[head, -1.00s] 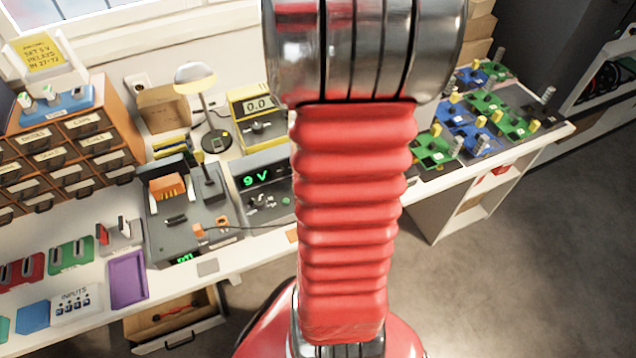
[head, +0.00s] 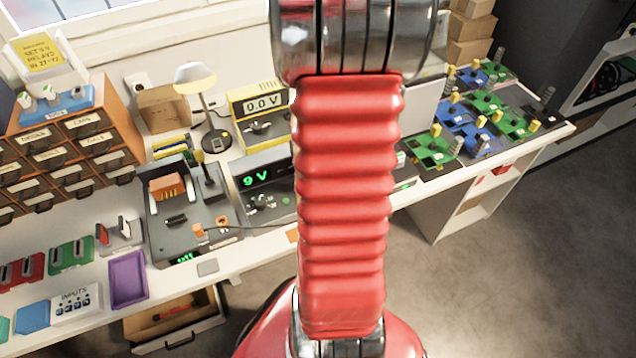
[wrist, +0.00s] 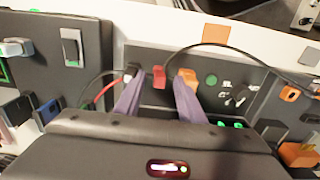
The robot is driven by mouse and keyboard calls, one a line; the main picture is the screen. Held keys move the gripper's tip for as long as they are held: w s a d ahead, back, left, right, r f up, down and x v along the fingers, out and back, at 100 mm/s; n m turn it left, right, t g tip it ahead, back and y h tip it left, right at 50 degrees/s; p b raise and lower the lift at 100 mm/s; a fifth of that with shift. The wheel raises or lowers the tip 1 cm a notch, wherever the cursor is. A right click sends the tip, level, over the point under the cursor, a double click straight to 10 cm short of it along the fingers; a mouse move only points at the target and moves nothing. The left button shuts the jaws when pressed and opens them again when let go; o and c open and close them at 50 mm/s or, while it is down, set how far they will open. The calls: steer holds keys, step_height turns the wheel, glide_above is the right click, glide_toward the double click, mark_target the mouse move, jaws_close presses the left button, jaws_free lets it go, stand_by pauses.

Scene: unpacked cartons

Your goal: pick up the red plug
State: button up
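The red plug (wrist: 159,77) is a small red block on the dark panel in the wrist view. My gripper (wrist: 157,88) shows there as two purple-grey fingers. The fingers are apart, with the red plug in the gap between their tips and a little beyond them. I see no contact with the plug. A dark plug with a pale top (wrist: 131,73) is by the left fingertip, and an orange plug (wrist: 187,77) is by the right one. In the head view my own arm hides the gripper and the red plug.
A dark cable (wrist: 225,46) arcs over the panel (wrist: 218,62), and a red lead (wrist: 105,91) runs left of the fingers. In the head view, a purple tray (head: 128,279) and a 9 V unit (head: 262,180) stand on the white bench.

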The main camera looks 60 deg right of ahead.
steer(key=shift+c, duration=0.2)
jaws_close()
stand_by(0.4)
step_height(320, 180, up, 10)
stand_by(0.6)
stand_by(0.5)
